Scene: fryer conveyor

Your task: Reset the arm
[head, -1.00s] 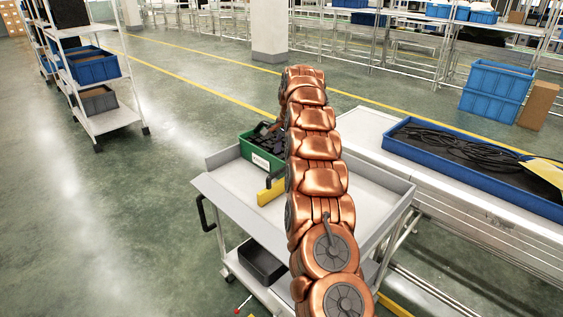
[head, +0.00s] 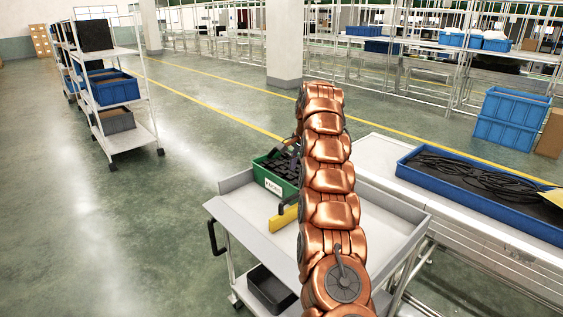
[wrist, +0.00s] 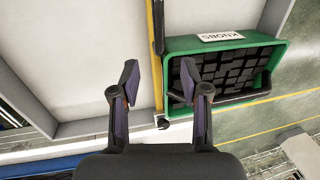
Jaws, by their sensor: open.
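My gripper (wrist: 161,78) shows in the wrist view with its two fingers spread apart and nothing between them. It is above the grey cart (head: 255,225), near the yellow divider (head: 284,220) and the green bin (wrist: 225,43) labelled KNOBS. The bin holds several black knobs (wrist: 222,75) and also shows in the head view (head: 272,180). My copper arm reaches over the cart in the head view and hides part of it. The gripper itself is mostly hidden behind the arm there.
A conveyor (head: 480,238) with a blue tray (head: 420,182) of black cables stands right of the cart. A black bin (head: 270,288) sits on the cart's lower shelf. A shelf rack (head: 128,132) with blue bins stands left. The green floor between rack and cart is clear.

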